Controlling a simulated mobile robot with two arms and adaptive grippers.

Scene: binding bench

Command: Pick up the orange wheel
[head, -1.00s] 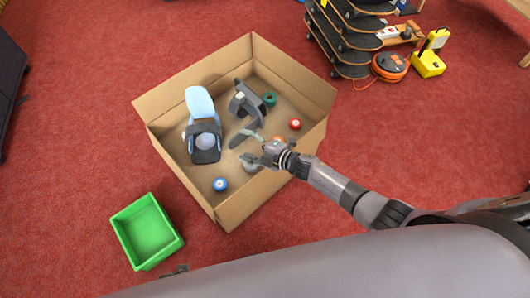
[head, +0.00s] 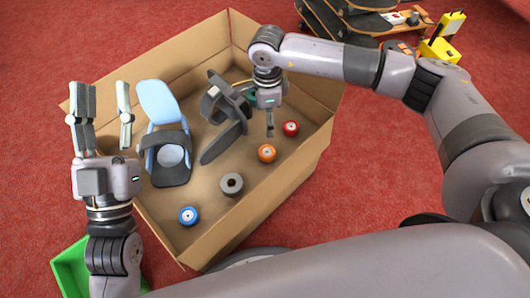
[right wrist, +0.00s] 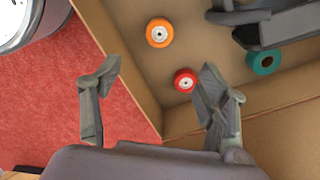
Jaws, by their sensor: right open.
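The orange wheel (head: 267,153) lies on the floor of the cardboard box (head: 290,185), between the red wheel (head: 291,128) and the grey wheel (head: 232,184). The orange wheel also shows near the top of the right wrist view (right wrist: 159,33). My right gripper (head: 270,131) points down over the box, close behind the orange wheel in the picture. My left gripper (head: 100,92) is open and empty at the box's left side.
A blue wheel (head: 188,216) lies in the box's near corner. A light-blue seat-like object (head: 160,104) and dark grey parts (head: 222,143) fill its left and middle. A teal wheel (right wrist: 264,62) lies near the red one. A green bin (head: 72,268) stands outside, lower left.

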